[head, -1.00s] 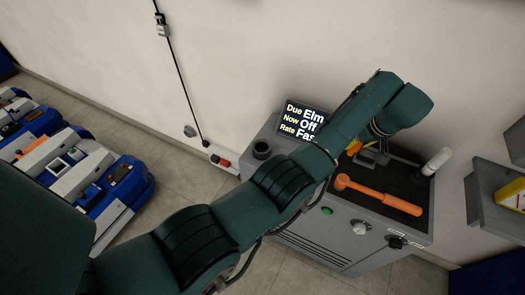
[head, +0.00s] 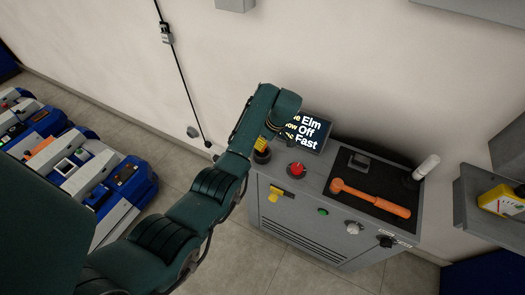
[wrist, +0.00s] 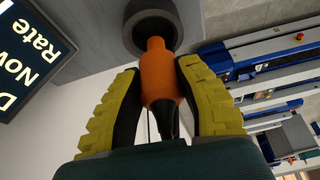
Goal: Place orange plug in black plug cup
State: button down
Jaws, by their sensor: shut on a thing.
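My gripper (wrist: 160,95) has yellow ridged fingers shut on the orange plug (wrist: 160,75), with a black lower part and a thin cable below it. The black plug cup (wrist: 135,38) is a round dark cup just past the plug's end. The plug's end overlaps the cup's opening in the wrist view; I cannot tell whether it is inside or only in front.
Blue-white carts (head: 98,185) stand left.

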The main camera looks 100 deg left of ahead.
aim_at(263, 151)
notch_tip(263, 151, down, 4)
jog(key=shift+a+f+b, duration=0.1)
jog(key=shift+b, duration=0.4)
jog(key=shift+f, duration=0.1)
jog(key=shift+f, duration=0.15)
jog(key=c, duration=0.8)
grip_release()
jog(key=p+v, duration=0.3)
jog(key=v, duration=0.9)
jog(key=shift+w+r, duration=0.1)
jog(key=shift+r, duration=0.15)
